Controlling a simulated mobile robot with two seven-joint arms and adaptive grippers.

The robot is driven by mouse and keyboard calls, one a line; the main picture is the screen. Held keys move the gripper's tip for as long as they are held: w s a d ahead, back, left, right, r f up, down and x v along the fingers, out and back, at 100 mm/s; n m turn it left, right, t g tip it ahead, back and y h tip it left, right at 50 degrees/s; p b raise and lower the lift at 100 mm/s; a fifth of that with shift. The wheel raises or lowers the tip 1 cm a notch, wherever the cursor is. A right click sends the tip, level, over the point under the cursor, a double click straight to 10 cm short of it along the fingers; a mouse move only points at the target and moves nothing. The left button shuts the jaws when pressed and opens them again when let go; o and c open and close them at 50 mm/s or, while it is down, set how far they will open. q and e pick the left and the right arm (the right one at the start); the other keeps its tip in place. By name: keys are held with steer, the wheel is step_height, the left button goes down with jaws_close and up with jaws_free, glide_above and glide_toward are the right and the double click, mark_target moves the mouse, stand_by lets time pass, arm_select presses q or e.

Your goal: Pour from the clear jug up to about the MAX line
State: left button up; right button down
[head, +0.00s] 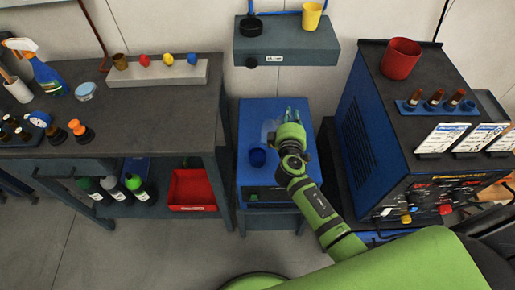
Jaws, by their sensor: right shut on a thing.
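My right gripper (291,117) is above the blue-topped cabinet (256,110) in the middle, its green arm coming from the lower right. It is shut on a pale, see-through thing that looks like the clear jug (268,130); the gripper and wrist cover most of it. A round dark blue container (257,157) is on the cabinet, just in front and to the left of the gripper. Whether liquid is flowing, how full either vessel is, and any MAX line are too small or hidden to tell. My left gripper is out of view.
A dark workbench (150,120) stands left, with a spray bottle (47,75) and a rack of coloured pieces (155,73). A blue welding machine (365,120) with a red cup (400,58) stands close on the right. A wall shelf (290,50) is behind.

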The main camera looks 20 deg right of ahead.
steer(key=shift+s+d+m+y+p, duration=0.1)
steer(key=shift+d+m+y+p, duration=0.4)
steer(key=shift+d+m, duration=0.5)
steer(key=shift+d+f+m+g, duration=0.2)
steer(key=shift+d+f+m, duration=0.1)
steer(key=shift+f, duration=0.25)
steer(key=shift+d+f+m+g, duration=0.2)
steer(key=shift+d+f, duration=0.1)
steer(key=shift+f, duration=0.25)
steer(key=shift+d+f+m+y, duration=0.2)
steer(key=shift+m+y, duration=0.1)
steer(key=shift+d+y, duration=0.15)
steer(key=shift+y, duration=0.15)
steer(key=shift+m, duration=0.3)
steer(key=shift+d+f+m+y+b, duration=0.45)
steer(key=shift+d+f+m+y, duration=0.35)
steer(key=shift+f, duration=0.8)
steer(key=shift+d+f+m+y+b, duration=0.55)
steer(key=shift+d+f+m, duration=0.5)
steer(key=shift+f, duration=0.6)
steer(key=shift+d+f+m+y+b, duration=0.4)
steer(key=shift+d+f+m+y, duration=0.5)
steer(key=shift+f, duration=0.7)
